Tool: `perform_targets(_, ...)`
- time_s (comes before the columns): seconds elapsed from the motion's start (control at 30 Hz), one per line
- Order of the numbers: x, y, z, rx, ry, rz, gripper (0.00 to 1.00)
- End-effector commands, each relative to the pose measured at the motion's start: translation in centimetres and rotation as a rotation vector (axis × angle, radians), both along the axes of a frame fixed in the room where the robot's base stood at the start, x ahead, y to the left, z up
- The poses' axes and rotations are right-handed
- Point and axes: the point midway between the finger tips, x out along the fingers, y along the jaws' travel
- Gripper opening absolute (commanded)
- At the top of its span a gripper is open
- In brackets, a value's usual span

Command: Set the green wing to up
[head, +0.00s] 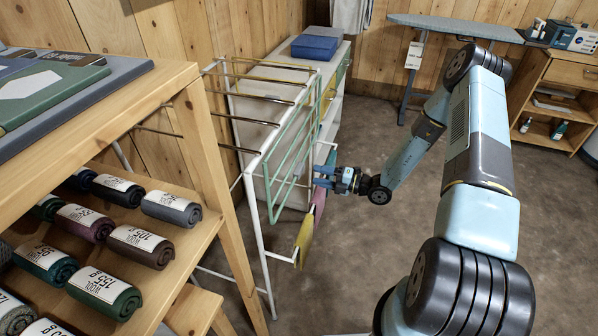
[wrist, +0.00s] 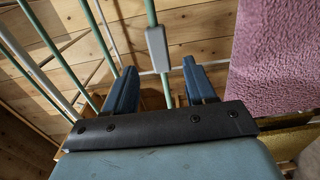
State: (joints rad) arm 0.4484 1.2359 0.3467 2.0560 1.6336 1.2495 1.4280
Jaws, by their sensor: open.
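The green wing (head: 291,152) is a frame of green bars on the side of the white drying rack. It hangs down steeply from the rack's top edge. My gripper (head: 322,178) is just right of the wing's lower part. In the wrist view my gripper (wrist: 161,82) has its two blue fingers apart. A green bar (wrist: 152,15) with a grey block (wrist: 157,48) on it runs between and beyond the fingertips. I see no finger closed on it, and contact cannot be told.
A pink towel (wrist: 277,50) hangs close right of the fingers, and a yellow cloth (head: 305,238) hangs below. A white cabinet with a blue box (head: 314,47) stands behind the rack. Shelves of rolled wool (head: 105,290) fill the left. The floor (head: 345,260) right of the rack is clear.

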Motion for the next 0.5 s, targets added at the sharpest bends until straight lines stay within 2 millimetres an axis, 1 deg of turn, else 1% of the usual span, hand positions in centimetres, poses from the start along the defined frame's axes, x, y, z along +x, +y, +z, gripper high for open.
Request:
perform_targets(0.03, 0.3, 0.9, 0.0, 0.0, -0.001, 0.002, 0.55)
perform_targets(0.2, 1.3, 3.8, 0.0, 0.001, -0.001, 0.003, 0.55)
perform_targets(0.33, 2.0, 5.6, 0.0, 0.0, -0.001, 0.002, 0.55)
perform_targets(0.5, 2.6, 7.1, 0.0, -0.001, 0.0, 0.002, 0.55)
